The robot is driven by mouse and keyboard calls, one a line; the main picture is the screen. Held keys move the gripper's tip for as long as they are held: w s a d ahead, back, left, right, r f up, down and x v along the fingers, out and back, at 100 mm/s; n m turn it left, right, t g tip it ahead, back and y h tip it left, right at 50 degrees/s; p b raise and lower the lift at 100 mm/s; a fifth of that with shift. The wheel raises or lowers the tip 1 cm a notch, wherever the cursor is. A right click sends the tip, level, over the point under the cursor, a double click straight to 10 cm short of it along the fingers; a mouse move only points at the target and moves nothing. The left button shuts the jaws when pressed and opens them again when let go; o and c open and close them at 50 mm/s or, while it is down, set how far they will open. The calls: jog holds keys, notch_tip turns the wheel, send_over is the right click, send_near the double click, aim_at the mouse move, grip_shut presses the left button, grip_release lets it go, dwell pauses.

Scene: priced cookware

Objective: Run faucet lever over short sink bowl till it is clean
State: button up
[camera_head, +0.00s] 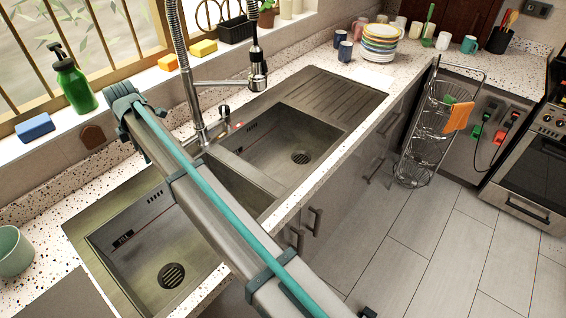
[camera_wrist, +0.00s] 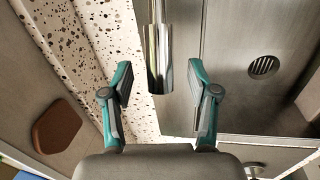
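The sink has a left bowl (camera_head: 125,240) with a drain, a right bowl (camera_head: 270,140) with a drain, and a narrower middle section (camera_head: 235,180) partly behind my arm. The faucet (camera_head: 197,110) has a tall steel column, a spring hose and a side spout. A small dark and red part (camera_head: 226,116), which looks like its lever, stands beside the column. In the wrist view my gripper (camera_wrist: 162,85) is open and empty. A shiny steel faucet part (camera_wrist: 160,60) shows ahead between the fingers; contact is not visible. A bowl drain (camera_wrist: 263,66) shows at right.
Along the sill are a green spray bottle (camera_head: 73,82), a blue sponge (camera_head: 35,128) and yellow sponges (camera_head: 203,48). A mint cup (camera_head: 13,252) stands at left. Stacked plates (camera_head: 380,40) and mugs stand at the far counter. The ribbed drainboard (camera_head: 335,95) is clear.

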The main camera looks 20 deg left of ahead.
jog(key=shift+r, duration=0.1)
notch_tip(320, 180, up, 7)
jog(key=d+p, duration=0.1)
jog(key=p, duration=0.2)
jog(key=shift+s, duration=0.3)
dwell(0.3)
